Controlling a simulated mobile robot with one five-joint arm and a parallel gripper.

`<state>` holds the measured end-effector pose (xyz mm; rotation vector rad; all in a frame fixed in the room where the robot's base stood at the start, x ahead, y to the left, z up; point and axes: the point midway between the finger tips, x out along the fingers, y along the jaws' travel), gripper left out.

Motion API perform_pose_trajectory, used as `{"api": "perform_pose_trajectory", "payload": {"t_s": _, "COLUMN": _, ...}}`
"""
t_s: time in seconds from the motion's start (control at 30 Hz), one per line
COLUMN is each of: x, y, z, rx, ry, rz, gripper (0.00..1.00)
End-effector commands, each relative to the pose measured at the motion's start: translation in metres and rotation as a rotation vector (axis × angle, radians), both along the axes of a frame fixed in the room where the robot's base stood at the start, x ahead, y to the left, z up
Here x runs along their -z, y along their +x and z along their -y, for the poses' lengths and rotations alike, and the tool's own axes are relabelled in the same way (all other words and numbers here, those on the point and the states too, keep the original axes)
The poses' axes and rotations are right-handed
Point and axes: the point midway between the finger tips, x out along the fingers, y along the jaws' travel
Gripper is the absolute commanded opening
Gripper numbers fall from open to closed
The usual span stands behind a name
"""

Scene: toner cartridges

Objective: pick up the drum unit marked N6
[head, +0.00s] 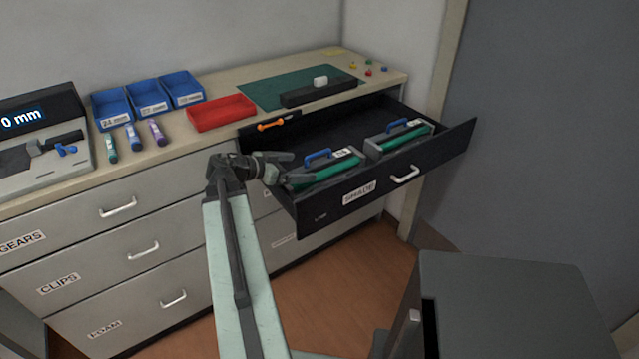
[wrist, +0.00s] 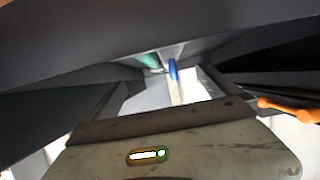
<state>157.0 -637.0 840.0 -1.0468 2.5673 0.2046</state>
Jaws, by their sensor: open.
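Two drum units with green cylinders, grey frames and blue handles lie in the open dark drawer in the head view: a left one (head: 335,168) and a right one (head: 407,138). Each carries a small white label, too small to read, so I cannot tell which is N6. My gripper (head: 289,170) is open and empty at the drawer's left side, next to the left end of the left unit. Whether it touches the unit is unclear. In the wrist view a blue handle (wrist: 172,70) and a bit of green cylinder (wrist: 147,60) show ahead; the rest is hidden.
The drawer front (head: 340,203) and its side walls stand around the units. An orange-handled tool (head: 271,126) lies by the drawer's back left; it also shows in the wrist view (wrist: 288,110). A red tray (head: 221,113) and blue bins (head: 150,97) stand on the counter. A grey cabinet (head: 510,300) is at the lower right.

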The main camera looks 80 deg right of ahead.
Motion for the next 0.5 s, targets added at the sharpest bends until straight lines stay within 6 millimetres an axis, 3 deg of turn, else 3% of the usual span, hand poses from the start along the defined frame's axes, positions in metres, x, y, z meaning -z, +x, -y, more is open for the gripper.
{"api": "perform_pose_trajectory", "payload": {"t_s": 0.5, "x": 0.016, "y": -0.038, "z": 0.027, "rx": 0.021, "ry": 0.002, "rz": 0.001, "gripper": 1.00}}
